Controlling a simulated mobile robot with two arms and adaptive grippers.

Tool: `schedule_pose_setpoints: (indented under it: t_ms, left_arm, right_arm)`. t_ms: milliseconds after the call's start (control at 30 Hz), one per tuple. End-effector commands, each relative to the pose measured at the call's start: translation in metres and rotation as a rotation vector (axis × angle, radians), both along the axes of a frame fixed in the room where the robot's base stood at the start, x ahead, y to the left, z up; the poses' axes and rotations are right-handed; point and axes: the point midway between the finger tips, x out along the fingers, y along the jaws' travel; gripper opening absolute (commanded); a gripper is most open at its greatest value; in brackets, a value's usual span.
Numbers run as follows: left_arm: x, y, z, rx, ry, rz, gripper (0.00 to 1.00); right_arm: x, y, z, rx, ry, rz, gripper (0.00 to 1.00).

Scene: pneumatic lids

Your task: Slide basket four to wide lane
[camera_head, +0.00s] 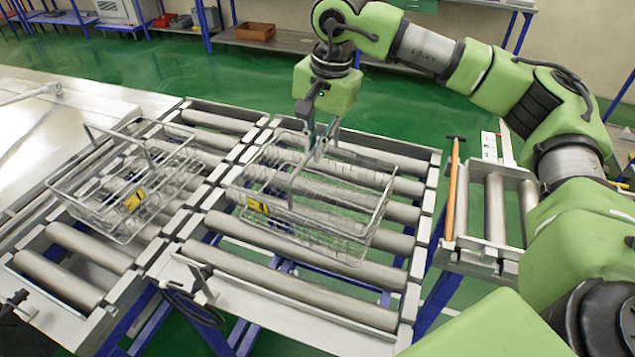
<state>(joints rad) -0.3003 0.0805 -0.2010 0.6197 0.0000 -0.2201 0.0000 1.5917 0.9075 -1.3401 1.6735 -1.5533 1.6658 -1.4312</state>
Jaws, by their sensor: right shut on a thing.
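A wire basket (345,242) with a yellow tag sits on the wide roller lane (290,297). Its tag is too small to read. My right gripper (317,148) comes down from above and is shut on this basket's raised handle bar, toward the far side. The basket looks level on the rollers. A second wire basket (115,222), also with a yellow tag, sits on the narrower roller lane (60,280) to the left, apart from the first. I cannot read its number either. My left gripper is not in view.
A steel table (60,130) lies at the far left. Bare rollers show in front of the held basket. A brown tray (255,32) rests on a shelf behind.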

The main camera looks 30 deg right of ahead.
Motion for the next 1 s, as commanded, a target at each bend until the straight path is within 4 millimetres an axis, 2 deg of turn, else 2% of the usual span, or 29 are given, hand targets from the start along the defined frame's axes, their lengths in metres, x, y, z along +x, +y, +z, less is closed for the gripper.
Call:
schedule_pose_setpoints:
  t_ms: [600, 1000]
  left_arm:
    - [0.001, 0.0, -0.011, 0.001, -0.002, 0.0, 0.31]
    - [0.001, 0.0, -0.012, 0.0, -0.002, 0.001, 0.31]
  right_arm:
    - [-0.027, 0.031, -0.001, 0.0, 0.0, 0.003, 0.0]
    - [-0.03, 0.033, 0.0, 0.0, 0.0, 0.001, 0.0]
